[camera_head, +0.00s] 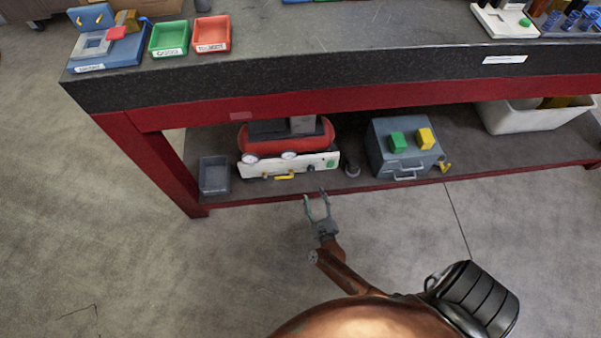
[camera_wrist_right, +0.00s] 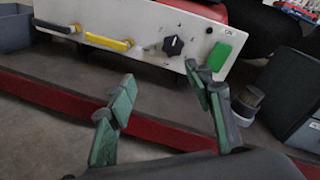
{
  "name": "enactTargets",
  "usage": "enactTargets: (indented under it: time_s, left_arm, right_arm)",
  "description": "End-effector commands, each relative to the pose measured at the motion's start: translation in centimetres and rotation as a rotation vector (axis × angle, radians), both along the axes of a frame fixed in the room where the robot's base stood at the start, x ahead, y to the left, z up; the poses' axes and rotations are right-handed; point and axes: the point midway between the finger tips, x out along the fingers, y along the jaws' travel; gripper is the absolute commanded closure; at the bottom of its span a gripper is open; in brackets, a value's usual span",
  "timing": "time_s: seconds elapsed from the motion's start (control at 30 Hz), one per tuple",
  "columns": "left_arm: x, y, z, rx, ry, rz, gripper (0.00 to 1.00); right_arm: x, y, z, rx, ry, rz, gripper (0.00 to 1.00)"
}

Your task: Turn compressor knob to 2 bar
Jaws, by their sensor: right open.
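The compressor (camera_head: 285,138) has a red tank and a white front panel, and it stands on the lower shelf of the bench. In the right wrist view its black knob (camera_wrist_right: 173,46) sits on the white panel (camera_wrist_right: 130,20) among printed marks too small to read. A green button (camera_wrist_right: 216,56) is right of the knob, and a yellow handle (camera_wrist_right: 107,41) is left of it. My right gripper (camera_head: 317,194) is open and empty in front of the shelf, below the panel. In the wrist view its fingers (camera_wrist_right: 165,88) are apart, with the knob beyond them, untouched. My left gripper is not seen.
A grey box (camera_head: 388,158) with green and yellow blocks stands right of the compressor. A dark round object (camera_head: 351,170) stands between them. A dark bin (camera_head: 214,178) is at the left. The red shelf edge (camera_head: 270,199) runs below. The floor in front is clear.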

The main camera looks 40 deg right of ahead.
Motion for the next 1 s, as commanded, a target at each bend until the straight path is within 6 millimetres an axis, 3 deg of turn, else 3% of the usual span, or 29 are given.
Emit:
enactTargets:
  time_s: [0.03, 0.2, 0.3, 0.7, 1.0]
  left_arm:
    - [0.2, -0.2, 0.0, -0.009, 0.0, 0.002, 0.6]
    - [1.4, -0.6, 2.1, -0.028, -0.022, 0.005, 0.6]
    - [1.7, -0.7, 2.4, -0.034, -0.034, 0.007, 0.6]
    - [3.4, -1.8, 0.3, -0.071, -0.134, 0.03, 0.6]
    - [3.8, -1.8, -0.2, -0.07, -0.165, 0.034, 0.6]
  right_arm:
    - [0.6, -0.4, -1.0, 0.075, -0.059, -0.041, 0.53]
    - [2.0, -1.5, 0.2, 0.24, -0.21, -0.126, 0.53]
    - [2.8, -1.9, 0.6, 0.268, -0.238, -0.138, 0.53]
    - [7.7, -4.9, 0.6, 0.267, -0.238, -0.136, 0.53]
    - [8.9, -5.7, 0.7, 0.267, -0.236, -0.136, 0.53]
